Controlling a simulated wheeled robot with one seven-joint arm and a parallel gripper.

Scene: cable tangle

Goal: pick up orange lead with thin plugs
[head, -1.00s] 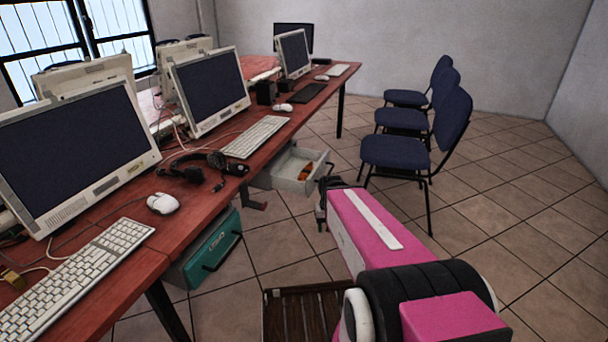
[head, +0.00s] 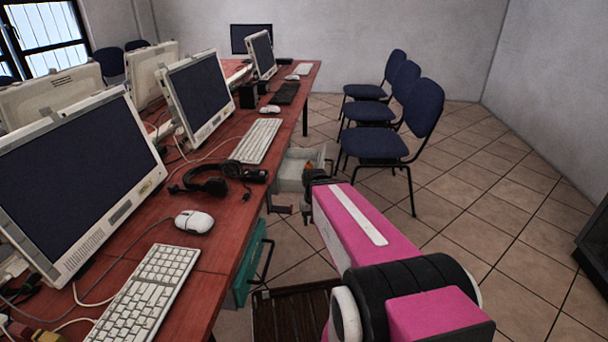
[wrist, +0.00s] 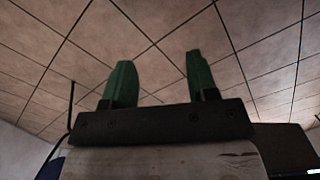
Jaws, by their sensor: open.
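A small orange thing (head: 308,168) shows in the open pale drawer (head: 289,178) under the red desk in the head view. It is too small to tell whether it is a lead, and no plugs can be made out. My gripper is open and empty in the wrist view (wrist: 159,60), its two green fingers apart with only tiled floor beyond. In the head view my arm's dark far end is close to the drawer in the picture and hides part of it. The fingertips cannot be made out there.
The red desk (head: 225,262) carries monitors, keyboards, a mouse (head: 194,222) and black headphones (head: 212,184). A teal drawer (head: 250,262) sticks out under its near edge. Blue chairs (head: 374,143) stand beyond my arm. Tiled floor to the right is clear, with a dark object (head: 594,235) at the edge.

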